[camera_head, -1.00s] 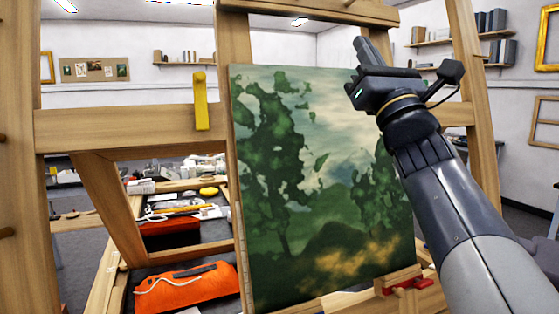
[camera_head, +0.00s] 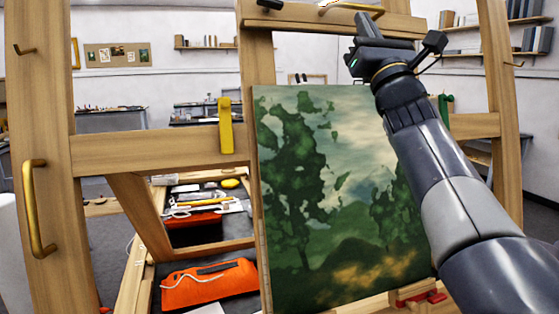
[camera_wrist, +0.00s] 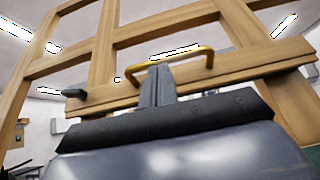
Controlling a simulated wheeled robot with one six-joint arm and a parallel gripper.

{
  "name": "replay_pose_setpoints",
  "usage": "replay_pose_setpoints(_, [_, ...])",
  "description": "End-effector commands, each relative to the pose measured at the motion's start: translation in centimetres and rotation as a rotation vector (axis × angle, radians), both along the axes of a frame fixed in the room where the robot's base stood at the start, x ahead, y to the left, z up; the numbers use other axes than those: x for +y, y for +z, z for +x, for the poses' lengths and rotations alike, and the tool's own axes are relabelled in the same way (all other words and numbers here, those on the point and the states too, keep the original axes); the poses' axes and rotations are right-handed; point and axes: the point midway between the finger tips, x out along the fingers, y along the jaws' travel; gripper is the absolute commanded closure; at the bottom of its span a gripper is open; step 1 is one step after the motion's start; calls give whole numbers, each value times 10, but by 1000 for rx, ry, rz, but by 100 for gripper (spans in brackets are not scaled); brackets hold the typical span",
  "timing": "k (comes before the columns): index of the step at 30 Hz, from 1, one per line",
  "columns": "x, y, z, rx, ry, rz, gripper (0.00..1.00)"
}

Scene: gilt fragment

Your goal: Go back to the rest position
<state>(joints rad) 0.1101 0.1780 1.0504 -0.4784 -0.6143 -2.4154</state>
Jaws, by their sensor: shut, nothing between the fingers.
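My gripper (camera_head: 366,24) is raised in front of the upper part of the easel, at the top right of the painting, in the head view. Its fingers are together with nothing between them. In the wrist view the closed fingers (camera_wrist: 157,85) point up towards a brass handle (camera_wrist: 170,62) on a wooden crossbar; I cannot tell whether they touch it. The handle also shows in the head view (camera_head: 350,8). My arm runs down to the lower right, covering part of the painting's right side.
The painting (camera_head: 340,190) of trees stands on the wooden easel (camera_head: 160,152). A yellow clamp (camera_head: 225,125) and a second brass handle (camera_head: 36,210) are on the frame. An orange pouch (camera_head: 208,284) lies on a dark surface behind. Red clips (camera_head: 420,298) sit below the painting.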

Motion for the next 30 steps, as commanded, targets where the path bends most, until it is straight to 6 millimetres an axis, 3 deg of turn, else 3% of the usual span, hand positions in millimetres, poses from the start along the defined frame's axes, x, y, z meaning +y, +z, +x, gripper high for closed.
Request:
replay_pose_setpoints(3, [2,10,4,2,-1,-1,100])
replay_pose_setpoints(12, [4,14,8,0,-2,-1,100])
replay_pose_setpoints(23, [4,13,8,0,-2,-1,100])
replay_pose_setpoints(30, [2,2,4,0,-2,-1,100])
